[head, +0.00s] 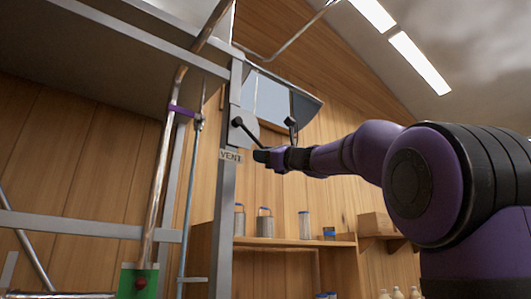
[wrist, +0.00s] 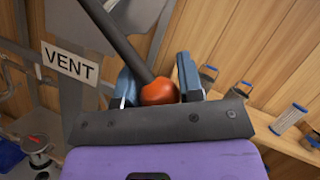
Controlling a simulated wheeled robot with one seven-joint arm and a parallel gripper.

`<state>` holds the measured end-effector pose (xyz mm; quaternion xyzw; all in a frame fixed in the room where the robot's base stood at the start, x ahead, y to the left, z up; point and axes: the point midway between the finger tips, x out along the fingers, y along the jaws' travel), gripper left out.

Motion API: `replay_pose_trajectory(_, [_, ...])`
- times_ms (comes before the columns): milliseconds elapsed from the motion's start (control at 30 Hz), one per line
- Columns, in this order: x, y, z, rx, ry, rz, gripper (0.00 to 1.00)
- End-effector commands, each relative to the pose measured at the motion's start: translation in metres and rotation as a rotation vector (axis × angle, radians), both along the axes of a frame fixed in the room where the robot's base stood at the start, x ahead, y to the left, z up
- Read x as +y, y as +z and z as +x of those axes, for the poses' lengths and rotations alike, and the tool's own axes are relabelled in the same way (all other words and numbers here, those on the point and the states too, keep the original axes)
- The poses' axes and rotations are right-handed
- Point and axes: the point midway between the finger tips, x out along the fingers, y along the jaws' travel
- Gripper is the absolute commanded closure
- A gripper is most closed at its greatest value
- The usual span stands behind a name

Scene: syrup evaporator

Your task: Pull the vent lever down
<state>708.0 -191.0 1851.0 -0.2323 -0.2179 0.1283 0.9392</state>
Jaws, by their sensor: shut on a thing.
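The vent lever is a dark rod (head: 249,135) on a pivot on the grey metal post, above the VENT label (head: 231,156). In the head view it slopes down to the right, and its end is hidden at my gripper (head: 263,155). In the wrist view the dark rod (wrist: 118,35) ends in an orange-red knob (wrist: 158,91). The blue fingers of my gripper (wrist: 157,78) stand on either side of the knob and are shut on it. The VENT label also shows in the wrist view (wrist: 70,64), left of the rod.
The grey post (head: 224,210) stands close to the left of my gripper, with pipes (head: 160,180) and a large metal pan (head: 110,50) further left. A wooden shelf (head: 290,243) with several jars lies behind and below. Open air surrounds my arm on the right.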

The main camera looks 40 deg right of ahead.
Motion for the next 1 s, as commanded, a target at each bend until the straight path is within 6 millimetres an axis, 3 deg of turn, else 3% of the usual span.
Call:
replay_pose_trajectory(233, [0.0, 0.001, -0.001, -0.003, 0.0, 0.002, 1.0])
replay_pose_trajectory(267, [0.0, 0.002, -0.001, -0.003, 0.0, 0.002, 0.58])
replay_pose_trajectory(300, [0.0, 0.001, -0.001, -0.003, 0.0, 0.002, 0.55])
replay_pose_trajectory(667, [-0.002, -0.001, -0.006, -0.002, -0.001, 0.001, 0.55])
replay_pose_trajectory(1000, [-0.021, -0.021, -0.055, -0.001, -0.001, 0.002, 0.55])
